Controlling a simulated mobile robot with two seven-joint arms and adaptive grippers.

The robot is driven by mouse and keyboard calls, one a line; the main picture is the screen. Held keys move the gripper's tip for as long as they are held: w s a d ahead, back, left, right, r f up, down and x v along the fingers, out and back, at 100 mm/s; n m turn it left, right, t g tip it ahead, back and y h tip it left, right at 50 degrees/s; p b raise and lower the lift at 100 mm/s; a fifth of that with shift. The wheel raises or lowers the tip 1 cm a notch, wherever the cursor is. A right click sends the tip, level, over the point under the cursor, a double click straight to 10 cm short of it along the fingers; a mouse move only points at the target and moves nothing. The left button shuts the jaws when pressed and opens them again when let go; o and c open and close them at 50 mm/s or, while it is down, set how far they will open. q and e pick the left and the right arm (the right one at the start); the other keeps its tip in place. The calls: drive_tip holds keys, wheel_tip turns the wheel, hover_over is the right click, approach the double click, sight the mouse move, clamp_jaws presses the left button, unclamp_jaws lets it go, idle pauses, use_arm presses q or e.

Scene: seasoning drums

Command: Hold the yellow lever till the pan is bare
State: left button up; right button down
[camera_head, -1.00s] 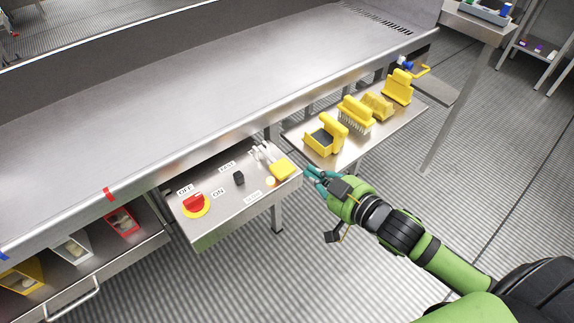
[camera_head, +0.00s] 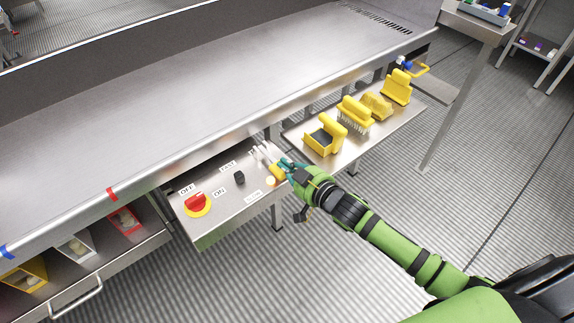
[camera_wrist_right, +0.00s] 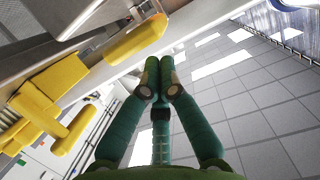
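The yellow lever (camera_head: 276,172) sits at the right end of the steel control panel (camera_head: 236,212). My right gripper (camera_head: 287,166) is at the lever and partly covers it in the head view. In the right wrist view the lever (camera_wrist_right: 137,38) lies just beyond and left of the fingertips (camera_wrist_right: 161,75). The two fingers are together with nothing between them. I cannot tell whether they touch the lever. My left gripper is not in view. I cannot make out a pan.
The panel has a red knob (camera_head: 196,202) on a yellow disc and a black switch (camera_head: 239,178). A side shelf (camera_head: 350,151) right of it holds several yellow tools. The long steel worktop (camera_head: 200,95) is bare. Small bins (camera_head: 75,247) stand below it at left.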

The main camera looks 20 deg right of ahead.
drive_tip(key=shift+f, duration=0.3)
drive_tip(key=f, duration=0.3)
drive_tip(key=shift+s+d+b, duration=0.1)
drive_tip(key=shift+s+b, duration=0.2)
drive_tip(key=shift+b, duration=0.05)
drive_tip(key=shift+s+f, duration=0.15)
drive_tip(key=shift+f, duration=0.05)
idle(6.8)
